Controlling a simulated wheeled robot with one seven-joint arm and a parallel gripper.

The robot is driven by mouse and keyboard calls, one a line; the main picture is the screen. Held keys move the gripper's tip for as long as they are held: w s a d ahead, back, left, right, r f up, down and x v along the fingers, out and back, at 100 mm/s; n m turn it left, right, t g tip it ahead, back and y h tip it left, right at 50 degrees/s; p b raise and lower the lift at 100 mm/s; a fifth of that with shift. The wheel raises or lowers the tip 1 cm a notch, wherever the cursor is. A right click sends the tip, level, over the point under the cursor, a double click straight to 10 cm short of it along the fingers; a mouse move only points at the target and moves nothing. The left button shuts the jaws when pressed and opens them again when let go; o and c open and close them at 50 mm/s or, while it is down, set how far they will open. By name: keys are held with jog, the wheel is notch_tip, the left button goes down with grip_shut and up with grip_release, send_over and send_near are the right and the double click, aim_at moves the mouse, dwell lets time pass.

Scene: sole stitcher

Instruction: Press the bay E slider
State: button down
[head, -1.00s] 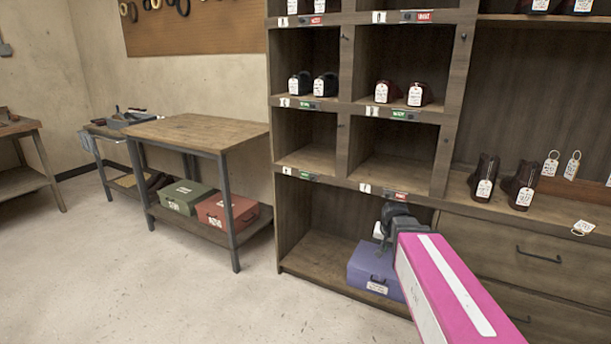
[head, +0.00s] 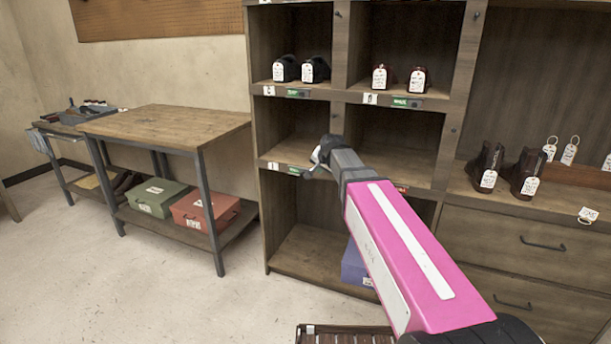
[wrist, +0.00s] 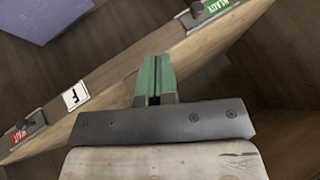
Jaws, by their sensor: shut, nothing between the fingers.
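The lower shelf rail of the cubby unit bears two sliders. The left one (head: 294,171) shows a green label beside a small white card (head: 273,166) too small to read; it sits left of bay F and is likely the bay E slider. In the wrist view this green-labelled slider (wrist: 207,12) has a dark knob and is at the top right. The card marked F (wrist: 75,96) and a red-labelled slider (wrist: 30,130) are at the left. My gripper (head: 318,160) is shut and empty, just right of the green slider; its green fingertips (wrist: 154,72) appear apart from it.
A purple box (head: 355,266) sits in the open space below the rail, partly hidden by my arm. Shoes stand in the cubbies above. A wooden table (head: 170,126) with green and red boxes is at left. Drawers are at right.

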aim_at(303, 173)
jog(key=x, duration=0.9)
jog(key=shift+w+f, duration=0.1)
jog(key=shift+w, duration=0.1)
jog(key=w+a, duration=0.2)
jog(key=a, duration=0.1)
jog(key=shift+w+a, duration=0.15)
jog(key=shift+a, duration=0.1)
jog(key=shift+a, duration=0.1)
jog(key=a, duration=0.1)
jog(key=w+a, duration=0.1)
jog(key=a, duration=0.1)
jog(key=w+a, duration=0.1)
jog(key=a, duration=0.1)
jog(key=shift+s, duration=0.1)
